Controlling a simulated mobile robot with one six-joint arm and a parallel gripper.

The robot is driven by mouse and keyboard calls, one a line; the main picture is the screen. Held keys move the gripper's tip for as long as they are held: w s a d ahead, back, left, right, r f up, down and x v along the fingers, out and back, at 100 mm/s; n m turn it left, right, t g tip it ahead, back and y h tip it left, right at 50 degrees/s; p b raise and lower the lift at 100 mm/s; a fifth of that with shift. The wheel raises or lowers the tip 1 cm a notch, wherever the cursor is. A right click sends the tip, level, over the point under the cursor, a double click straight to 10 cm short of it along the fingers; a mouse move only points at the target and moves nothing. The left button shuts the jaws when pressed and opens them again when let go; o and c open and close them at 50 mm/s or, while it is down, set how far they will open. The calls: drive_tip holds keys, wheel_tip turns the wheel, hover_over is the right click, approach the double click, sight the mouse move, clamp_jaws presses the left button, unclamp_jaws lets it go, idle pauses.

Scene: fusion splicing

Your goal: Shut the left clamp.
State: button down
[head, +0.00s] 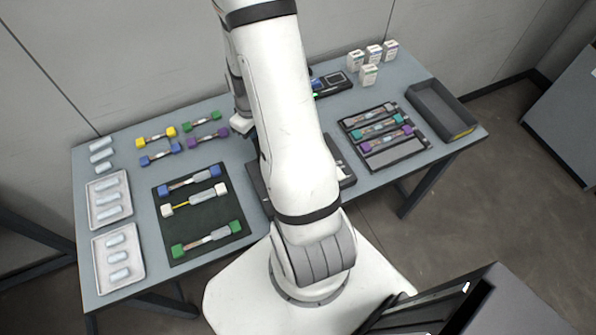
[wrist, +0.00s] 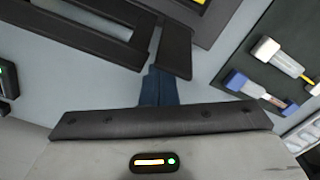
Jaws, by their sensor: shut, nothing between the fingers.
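The fusion splicer is mostly hidden behind my arm in the head view; only dark edges of the splicer (head: 346,174) show beside it. In the wrist view a dark frame (wrist: 85,32) fills the upper left, and a dark bar (wrist: 176,48) reaches down from its right side. I cannot tell for certain whether this bar is the left clamp. My gripper (wrist: 158,76) is shut and empty, with its blue-grey fingertips at the lower end of the bar. Whether they touch it cannot be told. The head view hides my gripper behind the arm.
A dark mat (head: 205,212) with several fibre pieces lies on the left of the table, beside white trays (head: 130,279). A dark rack (head: 388,158) and an open grey box (head: 441,110) stand on the right. Small white boxes (head: 369,76) stand at the back.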

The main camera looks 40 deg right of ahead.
drive_tip(key=shift+f, duration=0.1)
idle(0.3)
drive_tip(key=shift+s+a+f+b, duration=0.1)
drive_tip(key=shift+s+a+b, duration=0.2)
drive_tip(key=shift+s, duration=0.85)
drive_tip(key=shift+s+a+f+b, duration=0.1)
drive_tip(key=shift+s+a, duration=0.25)
drive_tip(key=shift+s, duration=0.75)
drive_tip(key=shift+w+d, duration=0.1)
drive_tip(key=shift+w, duration=0.15)
drive_tip(key=shift+r, duration=0.2)
drive_tip(key=shift+w+r, duration=0.1)
drive_tip(key=shift+r, duration=0.1)
drive_tip(key=shift+w+d+r+p, duration=0.1)
drive_tip(key=shift+w+r+p, duration=0.1)
drive_tip(key=shift+r+p, duration=0.8)
drive_tip(key=shift+w+r+p, duration=0.15)
drive_tip(key=shift+r+p, duration=0.6)
drive_tip(key=shift+r, duration=0.5)
drive_tip(key=shift+w+d+r+p, duration=0.1)
drive_tip(key=shift+w+r+p, duration=0.1)
drive_tip(key=shift+r+p, duration=0.8)
drive_tip(key=shift+r, duration=0.1)
